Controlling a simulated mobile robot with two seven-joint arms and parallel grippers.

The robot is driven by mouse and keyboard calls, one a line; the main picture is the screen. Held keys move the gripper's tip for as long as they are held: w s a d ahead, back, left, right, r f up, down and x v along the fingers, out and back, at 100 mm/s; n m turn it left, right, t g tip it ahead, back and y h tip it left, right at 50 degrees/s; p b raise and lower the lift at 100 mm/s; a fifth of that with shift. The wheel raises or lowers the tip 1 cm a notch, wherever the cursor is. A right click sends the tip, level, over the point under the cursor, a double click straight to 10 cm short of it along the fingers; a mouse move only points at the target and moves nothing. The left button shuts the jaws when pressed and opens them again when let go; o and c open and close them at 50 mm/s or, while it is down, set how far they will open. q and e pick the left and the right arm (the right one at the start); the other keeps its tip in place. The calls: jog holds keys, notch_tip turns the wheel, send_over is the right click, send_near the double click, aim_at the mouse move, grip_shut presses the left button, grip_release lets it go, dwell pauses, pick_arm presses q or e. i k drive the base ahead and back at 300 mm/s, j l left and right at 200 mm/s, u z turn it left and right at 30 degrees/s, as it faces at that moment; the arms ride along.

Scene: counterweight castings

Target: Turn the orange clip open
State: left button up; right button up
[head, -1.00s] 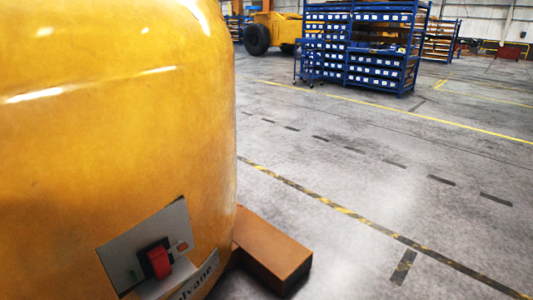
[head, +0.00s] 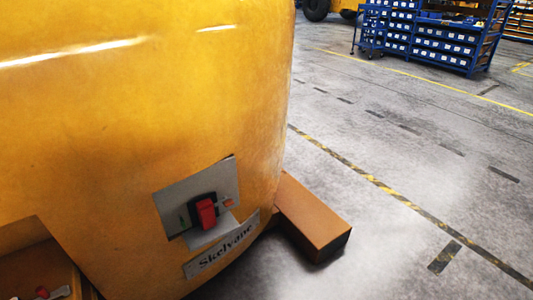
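A grey plate (head: 170,202) is fixed low on the yellow casting (head: 140,120). On it a red handle (head: 207,212) stands upright in a black mount (head: 196,199). A small orange-red piece (head: 228,203) sits on the plate just right of the handle. It may be the orange clip, but it is too small to tell its shape or whether it is open. Neither of my grippers is in view.
A plate lettered "Skelvane" (head: 222,246) sits below. A brown block (head: 315,220) juts out onto the floor at the casting's right. A recess at lower left holds a small red-tipped part (head: 42,292). Blue racks (head: 425,35) stand far off; the floor between is clear.

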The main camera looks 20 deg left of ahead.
aim_at(228, 202)
jog(key=i+u, duration=0.1)
jog(key=u, duration=0.25)
jog(key=i+l+u, duration=0.1)
jog(key=u, duration=0.65)
jog(key=i+l, duration=0.05)
jog(key=l, duration=0.05)
